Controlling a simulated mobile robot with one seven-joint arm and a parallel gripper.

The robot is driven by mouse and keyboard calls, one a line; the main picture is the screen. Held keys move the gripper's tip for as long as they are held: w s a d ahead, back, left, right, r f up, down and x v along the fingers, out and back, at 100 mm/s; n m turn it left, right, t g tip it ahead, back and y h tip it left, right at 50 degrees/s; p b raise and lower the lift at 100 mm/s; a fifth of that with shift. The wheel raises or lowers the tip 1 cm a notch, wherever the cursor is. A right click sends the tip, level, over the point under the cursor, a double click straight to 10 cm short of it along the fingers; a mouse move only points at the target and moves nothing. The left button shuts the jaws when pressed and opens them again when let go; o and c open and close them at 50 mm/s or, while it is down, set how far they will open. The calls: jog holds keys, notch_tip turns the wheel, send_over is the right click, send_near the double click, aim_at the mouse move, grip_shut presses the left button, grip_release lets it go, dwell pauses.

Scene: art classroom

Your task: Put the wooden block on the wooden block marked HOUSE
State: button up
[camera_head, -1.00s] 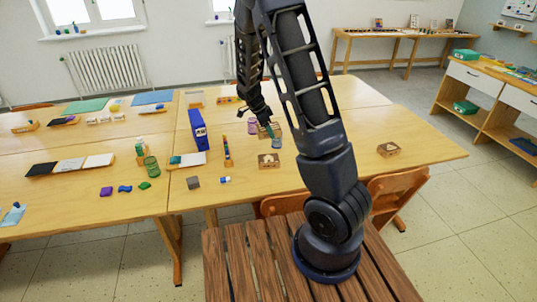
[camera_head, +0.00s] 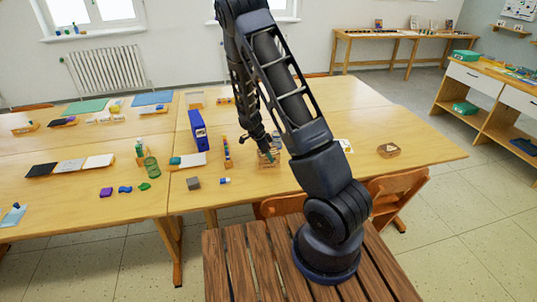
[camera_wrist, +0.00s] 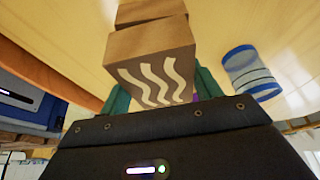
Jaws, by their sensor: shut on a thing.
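My gripper (camera_head: 268,150) has teal fingers and is shut on a wooden block (camera_wrist: 152,62) with white wavy lines on its face, as the wrist view shows. A second wooden block (camera_wrist: 150,10) appears just beyond the held one, its marking not visible there. In the head view my gripper is over a wooden block (camera_head: 268,164) near the table's front edge; the held block blends with it. I cannot tell whether they touch. Another marked wooden block (camera_head: 388,150) lies far right; its mark is too small to read.
A blue-banded jar (camera_wrist: 250,72) stands close beside the held block. A blue box (camera_head: 199,131) and an upright coloured stick holder (camera_head: 227,153) stand to the left. The table's right part is mostly clear.

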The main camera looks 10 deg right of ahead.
jog(key=shift+f, duration=0.3)
jog(key=o, duration=1.1)
